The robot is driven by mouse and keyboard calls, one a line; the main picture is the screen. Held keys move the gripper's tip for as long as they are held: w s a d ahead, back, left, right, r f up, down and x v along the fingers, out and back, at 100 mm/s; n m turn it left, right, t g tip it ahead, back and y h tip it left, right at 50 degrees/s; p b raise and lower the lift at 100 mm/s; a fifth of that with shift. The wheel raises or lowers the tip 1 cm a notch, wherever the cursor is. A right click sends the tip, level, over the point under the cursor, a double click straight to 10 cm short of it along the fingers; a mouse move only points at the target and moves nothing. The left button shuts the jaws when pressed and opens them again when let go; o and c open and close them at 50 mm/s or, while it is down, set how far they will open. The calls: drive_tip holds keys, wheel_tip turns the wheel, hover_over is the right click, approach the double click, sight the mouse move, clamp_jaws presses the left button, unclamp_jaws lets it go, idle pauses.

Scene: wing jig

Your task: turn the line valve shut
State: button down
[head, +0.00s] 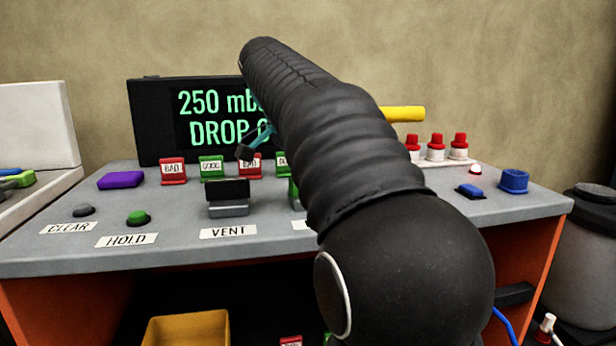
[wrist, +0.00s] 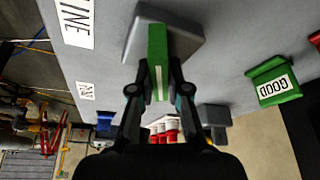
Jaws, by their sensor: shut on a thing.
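The line valve's green handle (wrist: 157,42) has a white stripe and stands on a grey base block (wrist: 190,42) in the wrist view. My gripper (wrist: 159,78) is shut on this handle, with one finger on each side of it. A white label (wrist: 76,22) beside the base shows the letters "INE"; its start is cut off. In the head view only a sliver of the green handle (head: 294,193) shows at the edge of my arm. My arm hides the rest of the valve and most of my gripper there.
The vent valve (head: 228,210) with a black handle stands left of my arm on the grey bench (head: 180,225). Red and green tags (head: 172,171) stand behind it. A display (head: 152,120) reads "250 mb" and "DROP", partly covered. Red-capped bottles (head: 436,148) stand at the back right.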

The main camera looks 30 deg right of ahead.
drive_tip(key=m+g, duration=0.2)
drive_tip(key=m, duration=0.2)
drive_tip(key=shift+m, duration=0.4)
drive_tip(key=shift+f, duration=0.1)
idle(0.3)
drive_tip(key=c, duration=1.1)
unclamp_jaws()
drive_tip(key=shift+c, duration=0.2)
